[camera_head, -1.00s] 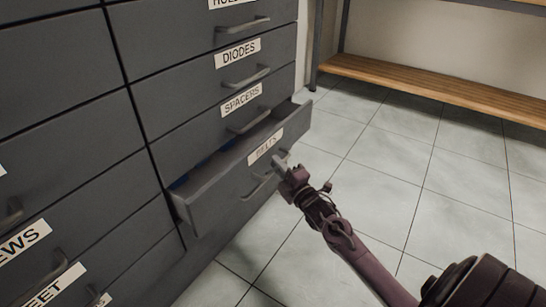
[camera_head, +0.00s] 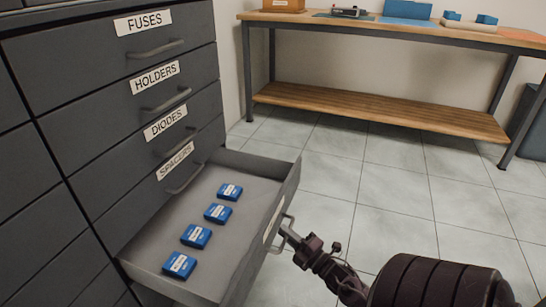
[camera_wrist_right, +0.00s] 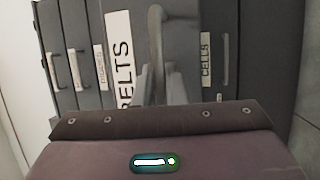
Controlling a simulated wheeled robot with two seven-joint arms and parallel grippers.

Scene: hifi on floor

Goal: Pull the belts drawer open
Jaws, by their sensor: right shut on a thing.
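The belts drawer (camera_head: 241,170) stands pulled well out of the dark grey cabinet, below the spacers drawer, in the head view. Several small blue boxes (camera_head: 217,213) lie in a row on its floor. My right gripper (camera_head: 286,232) is at the front of this drawer, shut on its handle (camera_head: 288,222). In the right wrist view the BELTS label (camera_wrist_right: 120,60) shows sideways beside the handle (camera_wrist_right: 156,50), which runs between the fingers. My left gripper is in neither view.
Closed drawers labelled fuses (camera_head: 150,52), holders (camera_head: 158,88), diodes (camera_head: 170,128) and spacers (camera_head: 180,170) are above. A workbench (camera_head: 390,115) with a wooden lower shelf stands at the back. The tiled floor (camera_head: 390,190) between is clear.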

